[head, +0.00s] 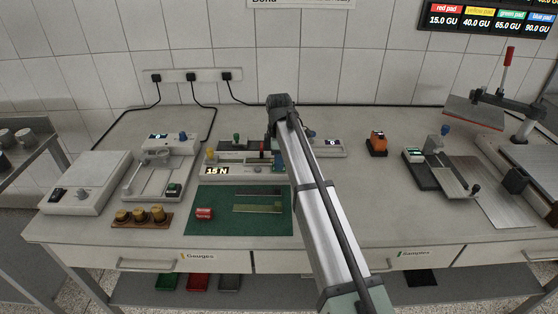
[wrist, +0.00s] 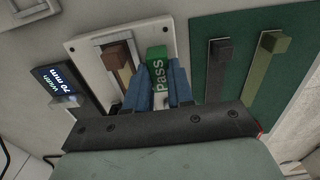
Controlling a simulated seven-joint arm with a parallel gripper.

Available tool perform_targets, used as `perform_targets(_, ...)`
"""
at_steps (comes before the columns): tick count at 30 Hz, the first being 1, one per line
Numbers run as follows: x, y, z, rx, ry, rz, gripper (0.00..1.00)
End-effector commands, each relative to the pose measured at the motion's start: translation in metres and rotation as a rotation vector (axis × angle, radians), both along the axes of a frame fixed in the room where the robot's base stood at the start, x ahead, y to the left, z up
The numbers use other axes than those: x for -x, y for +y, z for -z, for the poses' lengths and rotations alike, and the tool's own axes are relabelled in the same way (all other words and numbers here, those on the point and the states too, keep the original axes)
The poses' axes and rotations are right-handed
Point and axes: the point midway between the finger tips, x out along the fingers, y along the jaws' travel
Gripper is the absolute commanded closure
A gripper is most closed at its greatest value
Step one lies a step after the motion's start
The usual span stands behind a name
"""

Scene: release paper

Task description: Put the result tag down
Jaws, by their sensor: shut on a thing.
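My gripper (wrist: 158,88) shows in the wrist view with two blue fingers shut on a green tag (wrist: 157,55) that reads "Pass". The tag is over or near the edge of a white plate; I cannot tell if it touches anything. A green mat (wrist: 203,35) lies to the right of it. A red tag (head: 204,213) lies on the left part of the green mat (head: 225,228).
A dark strip (head: 252,192) and an olive strip (head: 256,208) lie on the mat. A brown rack with brass weights (head: 140,225) is to the left. The mat's front part is bare.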

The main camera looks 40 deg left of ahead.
Motion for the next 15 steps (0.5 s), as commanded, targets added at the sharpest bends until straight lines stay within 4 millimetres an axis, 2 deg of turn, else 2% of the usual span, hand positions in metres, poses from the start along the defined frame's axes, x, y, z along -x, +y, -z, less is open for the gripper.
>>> perform_targets(5, 0.0001, -0.0001, 0.0031, 0.001, 0.001, 0.0, 1.0)
perform_targets(6, 0.0, 0.0, 0.0026, 0.0, 0.0, 0.0, 0.74)
perform_targets(13, 0.0, 0.0, 0.0024, 0.0, 0.0, 0.0, 0.52)
perform_targets(15, 0.0, 0.0, 0.0024, 0.0, 0.0, 0.0, 0.52)
